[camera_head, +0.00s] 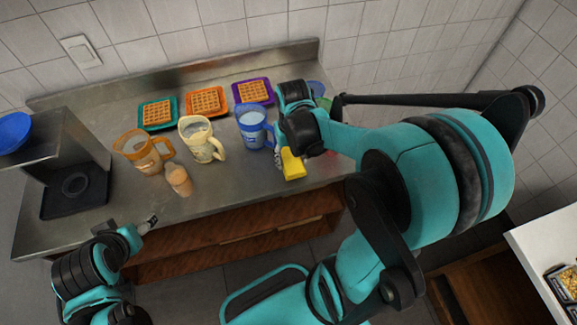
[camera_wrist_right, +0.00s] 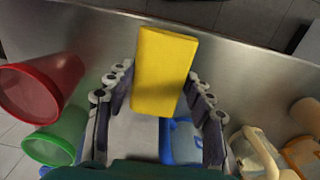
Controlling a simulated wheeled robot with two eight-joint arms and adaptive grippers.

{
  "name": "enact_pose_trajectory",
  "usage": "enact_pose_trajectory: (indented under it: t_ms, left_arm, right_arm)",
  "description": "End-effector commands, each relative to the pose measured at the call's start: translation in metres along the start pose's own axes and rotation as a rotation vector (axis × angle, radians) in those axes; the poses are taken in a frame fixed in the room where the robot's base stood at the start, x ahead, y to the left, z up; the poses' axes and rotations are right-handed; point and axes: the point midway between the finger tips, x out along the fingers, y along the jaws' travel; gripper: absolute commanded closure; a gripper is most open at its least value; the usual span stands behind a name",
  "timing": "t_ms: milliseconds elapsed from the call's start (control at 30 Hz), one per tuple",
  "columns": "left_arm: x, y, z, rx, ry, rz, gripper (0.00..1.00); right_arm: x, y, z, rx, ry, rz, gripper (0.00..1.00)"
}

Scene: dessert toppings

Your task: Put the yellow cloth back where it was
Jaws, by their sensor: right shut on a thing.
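The yellow cloth (camera_head: 293,166) looks like a thick folded block. It is near the front edge of the steel counter, right of the blue mug (camera_head: 252,128). My right gripper (camera_head: 282,158) is shut on it. In the right wrist view, the cloth (camera_wrist_right: 164,72) stands between the two fingers of the right gripper (camera_wrist_right: 158,88). I cannot tell whether the cloth touches the counter. My left gripper (camera_head: 149,222) is away at the counter's front left edge with nothing visible in it; its opening is too small to judge.
Waffles lie on coloured plates behind. Red (camera_wrist_right: 42,85) and green (camera_wrist_right: 56,140) cups are near the right gripper. Bare counter (camera_head: 232,182) lies left of the cloth.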

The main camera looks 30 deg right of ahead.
Motion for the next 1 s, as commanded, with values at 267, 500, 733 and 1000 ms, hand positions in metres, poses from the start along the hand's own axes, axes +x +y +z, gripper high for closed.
enact_pose_trajectory:
  t_ms: [267, 500, 733, 1000]
  left_arm:
    - [0.008, 0.0, 0.005, 0.0, 0.0, 0.0, 0.32]
    - [0.019, 0.0, 0.014, 0.0, 0.0, 0.0, 0.32]
    - [0.018, 0.0, 0.013, 0.0, 0.0, 0.0, 0.32]
    - [0.02, 0.0, 0.015, 0.0, 0.0, 0.0, 0.32]
  right_arm:
    - [0.018, -0.007, -0.012, 0.0, 0.0, 0.0, 0.75]
    - [0.049, -0.007, -0.012, 0.0, 0.0, 0.0, 0.75]
    - [0.048, -0.007, -0.011, 0.0, 0.0, 0.0, 0.75]
    - [0.051, -0.007, -0.011, 0.0, 0.0, 0.0, 0.27]
